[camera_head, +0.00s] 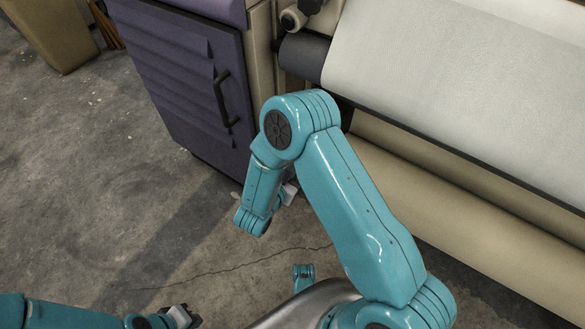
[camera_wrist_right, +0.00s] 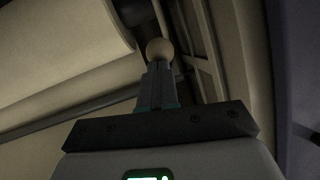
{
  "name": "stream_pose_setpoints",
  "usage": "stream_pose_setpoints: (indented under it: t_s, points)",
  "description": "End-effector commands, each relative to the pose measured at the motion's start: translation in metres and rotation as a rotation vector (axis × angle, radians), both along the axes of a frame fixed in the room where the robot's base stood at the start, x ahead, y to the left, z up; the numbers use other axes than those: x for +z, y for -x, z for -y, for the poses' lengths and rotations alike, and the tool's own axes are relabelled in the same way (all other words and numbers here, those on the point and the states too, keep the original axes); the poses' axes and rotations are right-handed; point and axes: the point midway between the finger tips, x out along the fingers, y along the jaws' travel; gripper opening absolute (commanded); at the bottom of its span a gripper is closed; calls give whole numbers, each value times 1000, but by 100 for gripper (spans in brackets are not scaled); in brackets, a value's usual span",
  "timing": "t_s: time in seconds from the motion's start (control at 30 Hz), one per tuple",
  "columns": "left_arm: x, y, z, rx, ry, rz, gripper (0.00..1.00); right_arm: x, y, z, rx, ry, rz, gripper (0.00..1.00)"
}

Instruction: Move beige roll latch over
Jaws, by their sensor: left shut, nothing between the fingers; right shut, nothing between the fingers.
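The beige roll latch shows as a round beige knob (camera_wrist_right: 159,50) in the right wrist view, in line with and just beyond my right fingertips. I cannot tell whether they touch. In the head view a small rounded beige end with a dark ring (camera_head: 292,20) sits at the roll's left end, near the top edge; it may be the same latch. My right gripper (camera_wrist_right: 158,84) is shut and empty; in the head view it is mostly hidden behind my right arm. My left gripper (camera_head: 187,316) is shut and empty at the bottom left, above the floor.
A large pale fabric roll (camera_head: 450,75) fills the upper right, with a beige lower roll (camera_head: 450,200) beneath. A purple cabinet (camera_head: 185,75) with a dark handle (camera_head: 222,100) stands left of the roll. The concrete floor (camera_head: 90,190) is open at left.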

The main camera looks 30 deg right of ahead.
Motion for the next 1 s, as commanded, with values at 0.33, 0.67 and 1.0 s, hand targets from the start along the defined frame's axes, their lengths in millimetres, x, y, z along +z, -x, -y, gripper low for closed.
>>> stream_pose_setpoints:
  t_s: [0.33, 0.67, 1.0]
  points:
    - [-15, -4, -3, 13, -3, 8, 0, -26, -1, 3, -1, -2, -2, 0]
    - [-17, -6, -3, 13, -5, 17, 0, -30, -1, 4, -1, -3, -1, 0]
    - [-17, -6, -3, 12, -5, 16, 0, -29, -1, 4, -1, -3, -1, 0]
